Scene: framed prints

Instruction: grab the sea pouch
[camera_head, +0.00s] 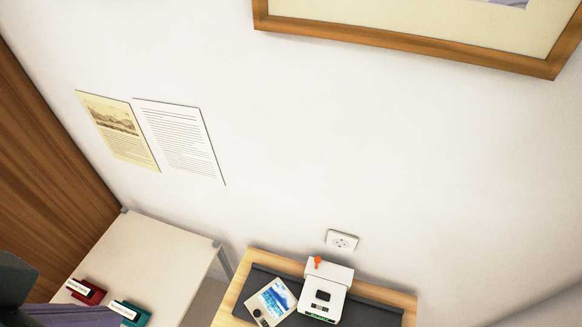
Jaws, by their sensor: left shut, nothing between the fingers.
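The sea pouch (271,298) is a flat, pale piece with a blue sea picture on it. It lies tilted on the dark mat of the wooden table at the bottom centre, left of a white device. A small dark thing shows at its lower left corner. My left gripper (16,282) is a dark shape at the lower left edge, partly cut off by the frame. It is shut and empty, far to the left of the pouch. My right gripper is not in view.
A white device (325,290) with an orange piece on top stands close right of the pouch. A white table (150,255) at left bears a red holder (87,291) and a teal holder (131,314). A wall with prints and a socket (342,241) rises behind.

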